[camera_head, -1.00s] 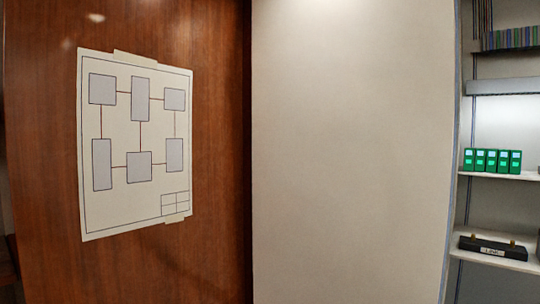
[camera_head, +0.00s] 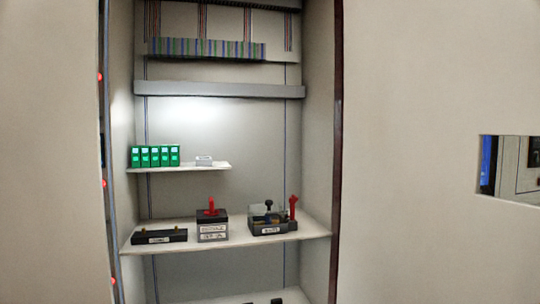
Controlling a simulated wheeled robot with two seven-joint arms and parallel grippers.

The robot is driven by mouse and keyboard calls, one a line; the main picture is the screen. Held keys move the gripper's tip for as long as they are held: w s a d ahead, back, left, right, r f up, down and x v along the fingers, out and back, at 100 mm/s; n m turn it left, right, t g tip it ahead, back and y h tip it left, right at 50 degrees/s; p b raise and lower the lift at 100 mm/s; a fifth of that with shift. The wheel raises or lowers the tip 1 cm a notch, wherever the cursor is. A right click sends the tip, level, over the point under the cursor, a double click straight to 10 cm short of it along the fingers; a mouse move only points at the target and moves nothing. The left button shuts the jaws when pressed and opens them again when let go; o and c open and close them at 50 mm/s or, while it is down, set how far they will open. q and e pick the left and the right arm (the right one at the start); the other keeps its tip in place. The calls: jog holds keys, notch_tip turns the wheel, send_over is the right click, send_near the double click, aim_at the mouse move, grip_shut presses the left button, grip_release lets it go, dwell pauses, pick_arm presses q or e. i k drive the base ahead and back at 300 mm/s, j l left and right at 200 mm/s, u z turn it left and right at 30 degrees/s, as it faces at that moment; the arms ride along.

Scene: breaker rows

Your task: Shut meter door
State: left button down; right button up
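No door is plainly recognisable as the meter door. A pale panel (camera_head: 420,110) fills the right side, with a small rectangular window (camera_head: 510,167) at its right edge; whether this panel is the meter door I cannot tell. A dark edge strip (camera_head: 337,150) runs down between the panel and an open cabinet bay (camera_head: 220,190). Neither of my grippers is in view.
The bay holds a small upper shelf (camera_head: 190,168) with several green modules (camera_head: 154,156). A lower shelf (camera_head: 230,236) carries a black block (camera_head: 159,236), a box with a red handle (camera_head: 212,227) and a black switch unit (camera_head: 272,220). A pale panel (camera_head: 50,150) stands at left.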

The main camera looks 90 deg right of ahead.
aim_at(425, 82)
jog(key=z, duration=0.5)
jog(key=k+l+z, duration=0.1)
jog(key=z, duration=0.4)
jog(key=k+z, duration=0.1)
jog(key=z, duration=0.4)
jog(key=l+z, duration=0.15)
jog(key=z, duration=0.35)
jog(key=l+z, duration=0.1)
jog(key=z, duration=0.4)
jog(key=l+z, duration=0.15)
jog(key=z, duration=0.35)
jog(key=l+z, duration=0.15)
jog(key=z, duration=0.35)
jog(key=l+z, duration=0.3)
jog(key=l+u, duration=0.15)
jog(key=u, duration=0.2)
jog(key=i+l+u, duration=0.1)
jog(key=u, duration=0.3)
jog(key=l+u, duration=0.2)
jog(key=u, duration=0.15)
jog(key=k+l+u, duration=0.1)
jog(key=l+u, duration=0.15)
jog(key=k+l+u, duration=0.1)
jog(key=l+u, duration=0.2)
jog(key=l, duration=0.2)
jog(key=k+l+u, duration=0.35)
jog(key=k+l, duration=0.1)
jog(key=l, duration=0.1)
